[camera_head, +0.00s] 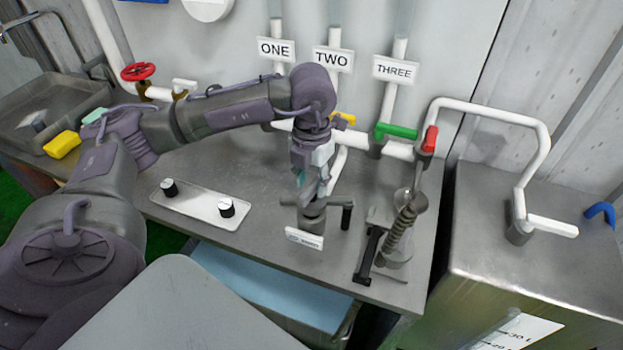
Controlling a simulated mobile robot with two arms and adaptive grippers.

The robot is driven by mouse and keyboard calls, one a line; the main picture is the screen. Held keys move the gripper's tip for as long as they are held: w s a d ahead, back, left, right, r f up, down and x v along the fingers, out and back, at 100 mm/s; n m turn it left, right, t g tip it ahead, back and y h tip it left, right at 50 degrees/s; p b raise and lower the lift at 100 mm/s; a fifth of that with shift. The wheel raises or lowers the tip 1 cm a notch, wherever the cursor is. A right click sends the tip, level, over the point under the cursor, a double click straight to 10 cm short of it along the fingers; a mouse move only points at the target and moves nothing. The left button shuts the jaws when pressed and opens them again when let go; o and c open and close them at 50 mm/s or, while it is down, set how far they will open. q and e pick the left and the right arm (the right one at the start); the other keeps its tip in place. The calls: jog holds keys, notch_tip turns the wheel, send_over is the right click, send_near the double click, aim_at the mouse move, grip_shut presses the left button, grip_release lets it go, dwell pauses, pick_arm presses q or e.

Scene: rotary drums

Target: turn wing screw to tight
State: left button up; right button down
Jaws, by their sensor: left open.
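My left arm reaches in from the left, and its left gripper (310,192) points down at the middle of the metal bench. It is open, just above or around the top of a small grey cylindrical fixture (313,218) with a white label at its front and a black upright handle (347,216) at its right. I cannot make out a wing screw; the gripper covers the top of this fixture. Whether the fingers touch it cannot be told. My right gripper is not in view.
A plate with two black-and-white knobs (205,205) lies left of the fixture. A spring device with a black lever (369,255) stands to its right. Behind are white pipes with a green valve handle (396,131) and a red one (430,140). A steel tank (560,265) stands at right.

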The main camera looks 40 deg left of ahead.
pick_arm(q)
jog(key=shift+f, duration=0.5)
jog(key=shift+c, duration=0.2)
grip_shut()
